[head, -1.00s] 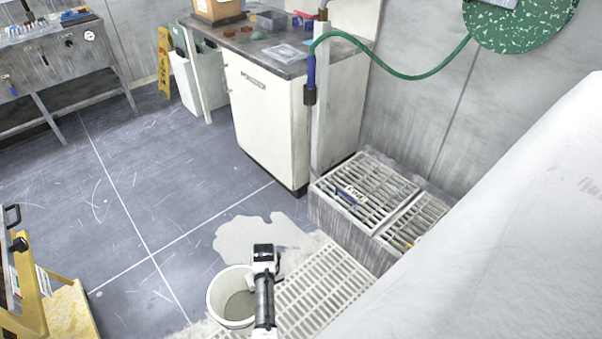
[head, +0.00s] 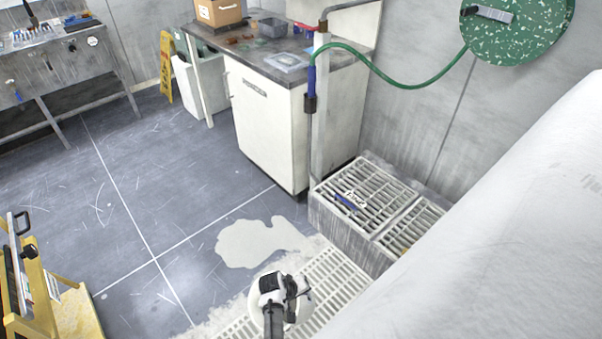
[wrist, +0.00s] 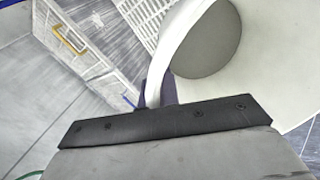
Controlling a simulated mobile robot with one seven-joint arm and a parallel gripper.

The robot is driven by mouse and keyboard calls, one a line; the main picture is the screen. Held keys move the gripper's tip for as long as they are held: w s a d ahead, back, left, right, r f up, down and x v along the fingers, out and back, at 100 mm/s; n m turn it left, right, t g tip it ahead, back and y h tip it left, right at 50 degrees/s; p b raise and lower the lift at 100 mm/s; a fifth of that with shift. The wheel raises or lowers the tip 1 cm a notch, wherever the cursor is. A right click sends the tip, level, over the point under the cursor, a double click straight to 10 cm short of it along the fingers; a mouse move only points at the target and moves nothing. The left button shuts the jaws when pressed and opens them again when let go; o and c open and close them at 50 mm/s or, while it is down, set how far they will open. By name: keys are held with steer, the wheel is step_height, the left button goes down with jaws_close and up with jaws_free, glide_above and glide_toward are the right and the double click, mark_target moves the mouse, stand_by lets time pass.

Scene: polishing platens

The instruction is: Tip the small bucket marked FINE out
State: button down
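The small white bucket (head: 256,300) is in the lower middle of the head view, largely hidden under my gripper. In the wrist view the white bucket (wrist: 285,70) fills the upper right, with its rim close to my gripper and a grey inside showing. My gripper (head: 284,288) is at the bucket's rim and appears shut on its wall; the fingertips are mostly hidden in both views. No marking can be read on the bucket's visible side. A white tag (head: 354,197), apparently lettered FINE, is at the raised grated drain (head: 385,190).
A floor grating (head: 335,285) lies beside and below the bucket. A pale puddle (head: 262,242) spreads on the dark floor. A cabinet (head: 268,125) and a post with a green hose (head: 400,78) stand behind. A yellow cart (head: 75,312) is at lower left; floor between is clear.

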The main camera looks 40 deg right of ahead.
steer(key=shift+a+r+h, duration=0.1)
steer(key=shift+r+h, duration=0.35)
steer(key=shift+h, duration=0.15)
steer(key=a+f+h+b, duration=0.3)
steer(key=a+h+b, duration=0.5)
steer(key=b, duration=0.9)
steer(key=shift+w+a+f+g+h, duration=0.2)
steer(key=shift+w+f+g+h, duration=0.15)
steer(key=shift+h, duration=0.35)
stand_by(0.6)
